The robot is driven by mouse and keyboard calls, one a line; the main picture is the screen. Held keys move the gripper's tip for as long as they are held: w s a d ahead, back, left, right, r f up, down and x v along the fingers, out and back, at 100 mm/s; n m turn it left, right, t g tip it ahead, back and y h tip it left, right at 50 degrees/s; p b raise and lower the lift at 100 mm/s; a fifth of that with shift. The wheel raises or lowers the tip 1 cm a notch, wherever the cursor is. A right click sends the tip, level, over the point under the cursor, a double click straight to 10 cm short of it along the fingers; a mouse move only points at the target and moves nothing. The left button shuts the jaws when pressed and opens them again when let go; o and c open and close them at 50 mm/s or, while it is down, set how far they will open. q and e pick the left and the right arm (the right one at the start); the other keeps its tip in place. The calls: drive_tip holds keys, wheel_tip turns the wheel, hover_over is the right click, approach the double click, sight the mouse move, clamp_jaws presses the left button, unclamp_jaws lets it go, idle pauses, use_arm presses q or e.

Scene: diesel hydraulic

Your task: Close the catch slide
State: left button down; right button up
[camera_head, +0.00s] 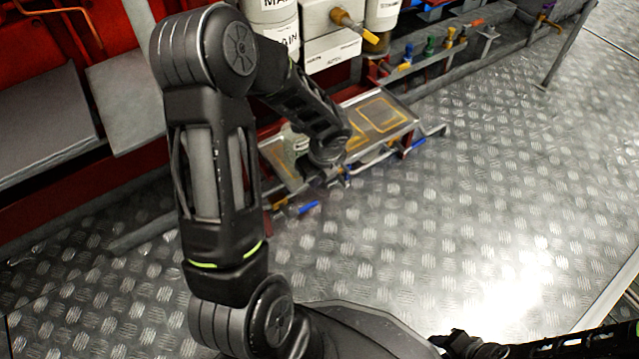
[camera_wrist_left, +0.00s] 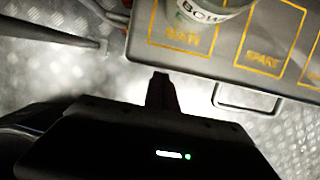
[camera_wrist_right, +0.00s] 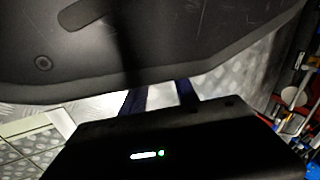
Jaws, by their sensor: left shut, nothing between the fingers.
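My left arm crosses the head view, and its gripper (camera_head: 345,178) is low at the front edge of a metal tray (camera_head: 385,112). In the left wrist view the left fingers (camera_wrist_left: 160,90) are together with nothing between them, just off the tray's edge (camera_wrist_left: 226,76). A wire loop handle (camera_wrist_left: 248,107) shows there on the tray's edge, apart from the fingers. I cannot pick out the catch slide for sure; my arm hides part of the tray front. My right gripper (camera_wrist_right: 160,96) has its two fingers apart and empty, beside a dark rounded body.
A labelled jar (camera_wrist_left: 207,8) stands on the tray's yellow-outlined MAIN square. Blue-ended parts (camera_head: 308,208) sit low by the tray's left front. White canisters (camera_head: 275,12) and coloured valve handles (camera_head: 429,46) are behind. The tread-plate floor (camera_head: 480,200) at right is clear.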

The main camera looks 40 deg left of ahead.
sight(296, 154)
use_arm(q)
drive_tip(key=a+p, duration=0.2)
drive_tip(key=w+a+p, duration=0.1)
drive_tip(key=a+p, duration=0.1)
drive_tip(key=a, duration=0.1)
drive_tip(key=w+a+p, duration=0.1)
drive_tip(key=a+p, duration=0.1)
drive_tip(key=a, duration=0.1)
drive_tip(key=shift+w+a+r, duration=0.1)
drive_tip(key=shift+w+r, duration=0.1)
drive_tip(key=shift+a+f, duration=0.1)
drive_tip(key=shift+a, duration=0.15)
